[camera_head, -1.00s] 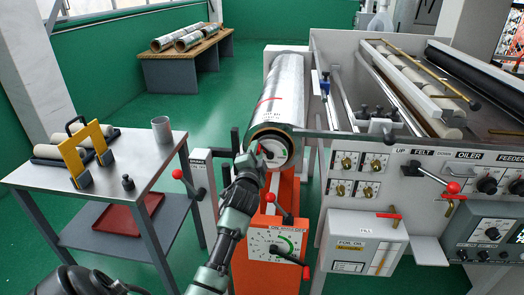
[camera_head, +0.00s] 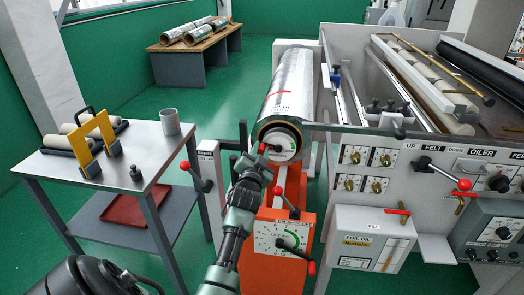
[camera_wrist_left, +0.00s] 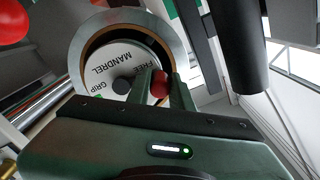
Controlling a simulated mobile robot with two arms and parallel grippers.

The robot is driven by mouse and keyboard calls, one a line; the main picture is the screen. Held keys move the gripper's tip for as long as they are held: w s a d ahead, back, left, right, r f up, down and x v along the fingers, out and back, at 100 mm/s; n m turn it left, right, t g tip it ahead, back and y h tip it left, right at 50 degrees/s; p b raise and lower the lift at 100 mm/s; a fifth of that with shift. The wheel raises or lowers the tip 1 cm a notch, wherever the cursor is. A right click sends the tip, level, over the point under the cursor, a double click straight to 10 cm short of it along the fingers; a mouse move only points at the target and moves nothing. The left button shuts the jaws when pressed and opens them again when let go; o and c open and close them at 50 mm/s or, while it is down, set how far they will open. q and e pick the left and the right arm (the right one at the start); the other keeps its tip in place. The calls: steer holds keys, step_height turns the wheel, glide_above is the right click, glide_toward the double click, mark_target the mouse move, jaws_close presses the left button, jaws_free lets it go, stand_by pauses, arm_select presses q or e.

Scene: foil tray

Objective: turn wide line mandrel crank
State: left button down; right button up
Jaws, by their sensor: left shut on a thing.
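The wide line mandrel (camera_head: 285,143) is a white end disc inside the near end of a silver foil roll (camera_head: 287,85). In the left wrist view the disc (camera_wrist_left: 108,66) reads "FREE MANDREL GRIP". The crank's red knob (camera_head: 263,148) stands at the left of the disc. My left gripper (camera_head: 257,160) reaches up to it from below. In the left wrist view my left gripper (camera_wrist_left: 159,88) is shut on the red knob (camera_wrist_left: 158,83), with a finger on each side. The crank's arm is mostly hidden. My right gripper is not in view.
A red-knobbed lever (camera_head: 185,166) stands left of my arm. An orange stand (camera_head: 283,215) with a dial is below the roll. The press cabinet (camera_head: 345,205) with knobs and levers is close on the right. A side table (camera_head: 150,180) holds a grey cup (camera_head: 169,121).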

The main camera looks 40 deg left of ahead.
arm_select(q)
steer(key=shift+d+f, duration=0.1)
steer(key=shift+f, duration=0.2)
steer(key=c, duration=1.4)
jaws_free()
steer(key=shift+c, duration=0.2)
steer(key=shift+o, duration=0.9)
steer(key=shift+d+r, duration=0.1)
steer(key=shift+r, duration=0.1)
steer(key=v, duration=0.7)
steer(key=shift+s+d+b, duration=0.2)
steer(key=shift+s+b, duration=0.05)
steer(key=shift+b, duration=0.1)
